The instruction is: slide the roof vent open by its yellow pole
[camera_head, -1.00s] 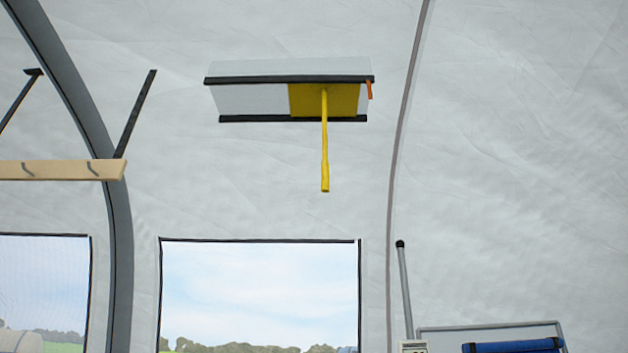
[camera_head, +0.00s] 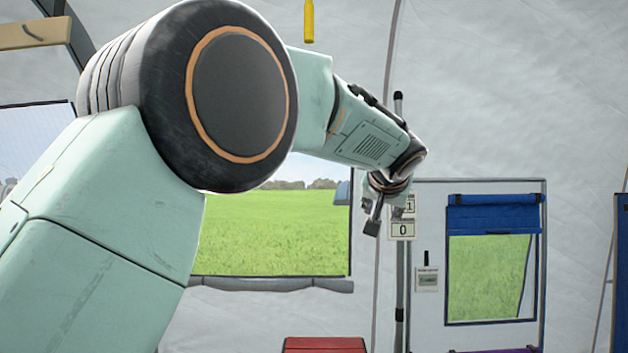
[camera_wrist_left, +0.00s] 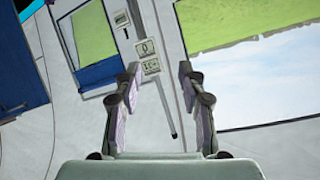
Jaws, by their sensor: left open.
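The yellow pole (camera_head: 308,20) hangs at the top of the head view, and only its lower end shows. The roof vent is above the picture and out of sight. My left arm comes in from the left and reaches across the window. My left gripper (camera_head: 376,212) is at the end of that arm, below and to the right of the pole and well apart from it. In the left wrist view its two fingers (camera_wrist_left: 158,90) are spread with nothing between them. The pole and vent are not in the wrist view. My right gripper is not in view.
A grey pole (camera_head: 399,285) and number cards (camera_head: 402,230) are close behind the left gripper. A door panel with a blue rolled blind (camera_head: 495,215) stands to the right. A wooden rail (camera_head: 32,33) is at upper left. A red box top (camera_head: 325,345) shows below.

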